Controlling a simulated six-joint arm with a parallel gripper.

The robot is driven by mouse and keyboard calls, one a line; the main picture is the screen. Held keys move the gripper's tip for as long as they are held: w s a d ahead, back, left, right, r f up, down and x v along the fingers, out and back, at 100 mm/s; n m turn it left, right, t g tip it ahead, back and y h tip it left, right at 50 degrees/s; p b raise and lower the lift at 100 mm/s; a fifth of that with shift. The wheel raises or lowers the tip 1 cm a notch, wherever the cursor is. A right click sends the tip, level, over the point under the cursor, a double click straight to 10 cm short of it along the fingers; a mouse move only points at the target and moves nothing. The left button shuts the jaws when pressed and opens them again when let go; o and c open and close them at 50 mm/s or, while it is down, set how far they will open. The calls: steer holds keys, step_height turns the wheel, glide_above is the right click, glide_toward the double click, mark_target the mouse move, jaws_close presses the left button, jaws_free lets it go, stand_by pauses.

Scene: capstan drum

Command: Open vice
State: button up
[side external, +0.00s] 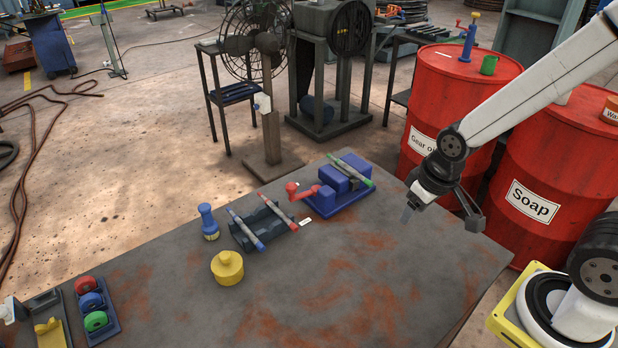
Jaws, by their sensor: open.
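A blue vice (338,188) stands on the table near its back edge, with a red handle (300,191) on its left side. A green and grey marker-like stick (352,169) lies across the top of the vice. I cannot tell whether the vice's jaws are apart. My gripper (438,221) is open and empty above the table's right part, to the right of the vice and apart from it.
A dark holder (264,226) with two sticks lies left of the vice. A blue bottle-like piece (208,222) and a yellow round piece (227,267) stand nearby. A blue tray (106,329) holds coloured rolls. Red drums (446,95) stand behind. The table's front middle is clear.

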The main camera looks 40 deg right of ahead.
steer(key=shift+o, duration=0.7)
steer(key=n+g, duration=0.1)
steer(key=g, duration=0.1)
glide_above(291, 184)
steer(key=shift+s+d+f, duration=0.2)
steer(key=shift+s+f, duration=0.15)
steer(key=shift+f, duration=0.4)
steer(key=shift+w+a+f+g, duration=0.15)
steer(key=shift+w+g, duration=0.15)
steer(key=shift+w, duration=0.1)
steer(key=shift+f, duration=0.15)
steer(key=shift+f, duration=3.75)
